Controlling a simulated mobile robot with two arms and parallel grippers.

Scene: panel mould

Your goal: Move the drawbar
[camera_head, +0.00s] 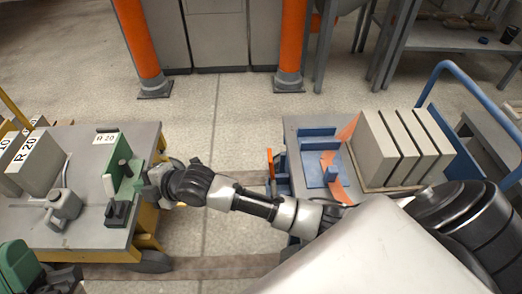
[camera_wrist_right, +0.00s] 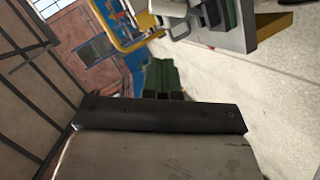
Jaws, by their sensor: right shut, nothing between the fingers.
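I cannot pick out the drawbar with certainty. An upright orange bar (camera_head: 270,163) stands at the left edge of the right cart (camera_head: 298,128); it may be part of it. My right gripper (camera_head: 153,186) reaches across the gap to the right edge of the left cart (camera_head: 88,236), beside the green block (camera_head: 127,165). It is shut and holds nothing. Its fingertips are hard to make out. In the right wrist view a dark bar and grey plate fill the lower part.
The right cart carries a blue fixture (camera_head: 317,165), several grey panels (camera_head: 378,150) and a blue handle rail (camera_head: 452,68). The left cart carries a grey clamp (camera_head: 63,208) and R 20 blocks (camera_head: 38,163). Orange posts (camera_head: 138,40) stand behind. Floor between the carts is clear.

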